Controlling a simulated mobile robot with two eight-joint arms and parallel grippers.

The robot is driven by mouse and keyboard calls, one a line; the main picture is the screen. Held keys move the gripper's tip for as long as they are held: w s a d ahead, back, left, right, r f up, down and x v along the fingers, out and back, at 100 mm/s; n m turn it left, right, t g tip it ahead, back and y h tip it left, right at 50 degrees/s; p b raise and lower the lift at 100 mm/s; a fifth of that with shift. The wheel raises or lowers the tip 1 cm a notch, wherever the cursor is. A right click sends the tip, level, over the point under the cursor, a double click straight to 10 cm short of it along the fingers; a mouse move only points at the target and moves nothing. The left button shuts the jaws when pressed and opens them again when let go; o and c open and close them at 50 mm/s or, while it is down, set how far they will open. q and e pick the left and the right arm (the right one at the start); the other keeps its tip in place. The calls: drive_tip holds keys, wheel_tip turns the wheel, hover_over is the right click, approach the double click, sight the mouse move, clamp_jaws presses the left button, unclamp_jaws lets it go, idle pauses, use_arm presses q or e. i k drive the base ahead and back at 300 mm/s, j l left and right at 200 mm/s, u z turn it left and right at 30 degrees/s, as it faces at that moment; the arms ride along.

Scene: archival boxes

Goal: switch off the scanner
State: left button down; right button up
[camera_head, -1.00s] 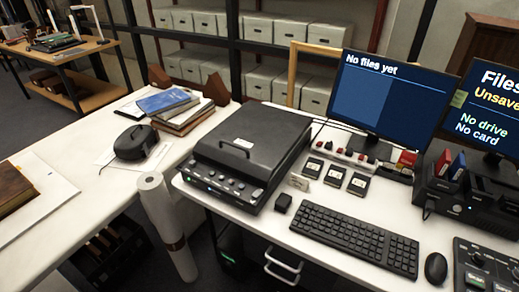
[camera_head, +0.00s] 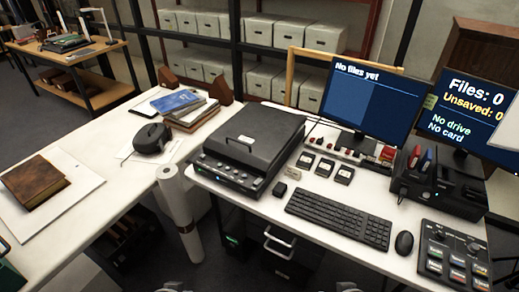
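The scanner (camera_head: 255,133) is a black flatbed box on the white desk, left of the keyboard. Its lid is down, with a handle on top. Its front panel (camera_head: 228,174) carries a row of knobs or buttons and small lit lights, too small to read. Nothing touches the scanner.
The desk also holds a keyboard (camera_head: 340,217), mouse (camera_head: 404,243), several memory cards, a monitor (camera_head: 367,100) reading "No files yet", and a button panel (camera_head: 455,254). A brown book (camera_head: 35,182) lies at left.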

sight(258, 181)
drive_tip(key=i+z, duration=0.4)
drive_tip(key=i+l+z, duration=0.1)
drive_tip(key=z, duration=0.3)
drive_tip(key=i+j, duration=0.05)
drive_tip(key=i, duration=0.05)
